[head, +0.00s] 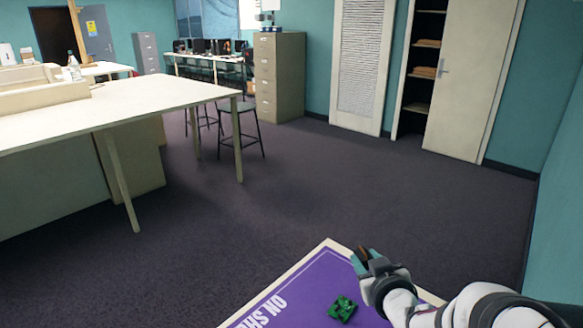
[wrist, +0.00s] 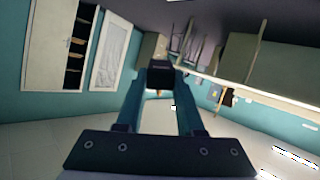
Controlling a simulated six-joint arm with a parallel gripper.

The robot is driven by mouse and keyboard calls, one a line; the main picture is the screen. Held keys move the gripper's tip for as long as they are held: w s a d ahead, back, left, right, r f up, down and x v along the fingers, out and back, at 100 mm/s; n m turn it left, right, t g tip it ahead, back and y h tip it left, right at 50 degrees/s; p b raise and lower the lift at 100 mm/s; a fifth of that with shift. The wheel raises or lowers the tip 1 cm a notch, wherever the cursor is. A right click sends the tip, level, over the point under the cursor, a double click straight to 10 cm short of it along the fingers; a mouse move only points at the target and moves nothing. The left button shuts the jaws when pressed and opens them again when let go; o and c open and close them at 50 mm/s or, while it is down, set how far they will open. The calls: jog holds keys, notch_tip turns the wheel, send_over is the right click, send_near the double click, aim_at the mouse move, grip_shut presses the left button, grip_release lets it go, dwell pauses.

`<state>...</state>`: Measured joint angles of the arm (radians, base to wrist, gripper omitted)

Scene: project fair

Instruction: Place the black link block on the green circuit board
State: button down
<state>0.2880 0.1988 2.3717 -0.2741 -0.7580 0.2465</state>
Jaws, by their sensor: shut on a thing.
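The green circuit board (head: 342,308) lies on the purple-topped table at the bottom of the head view. My gripper (head: 364,260) is raised above the table, up and to the right of the board in the picture. It is shut on the black link block (wrist: 160,75), which sits between the tips of the two teal fingers in the wrist view. In the head view the block (head: 363,252) shows only as a small dark, brownish piece at the fingertips. The block is apart from the board.
The table's purple top (head: 282,301) has white lettering and a pale edge; its front part is cut off by the picture. A long white table (head: 130,105) and stools stand farther back left. A filing cabinet (head: 279,80) stands at the back wall. The air around my gripper is free.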

jog(key=d+f+n+y, duration=0.1)
jog(key=d+f, duration=0.1)
jog(key=f, duration=0.4)
jog(key=s+d+f+y, duration=0.1)
jog(key=d+f, duration=0.2)
jog(key=f, duration=0.3)
jog(key=shift+s+d+f+n, duration=0.2)
jog(key=shift+d+n, duration=0.05)
jog(key=shift+n, duration=0.15)
jog(key=w+a+f, duration=0.2)
jog(key=a, duration=0.1)
jog(key=w+a+f, duration=0.2)
jog(key=a, duration=0.1)
jog(key=w+a+f, duration=0.2)
jog(key=a+f, duration=0.1)
jog(key=shift+w+a, duration=0.25)
notch_tip(320, 180, down, 3)
jog(key=shift+a+f, duration=0.1)
jog(key=shift+f, duration=0.2)
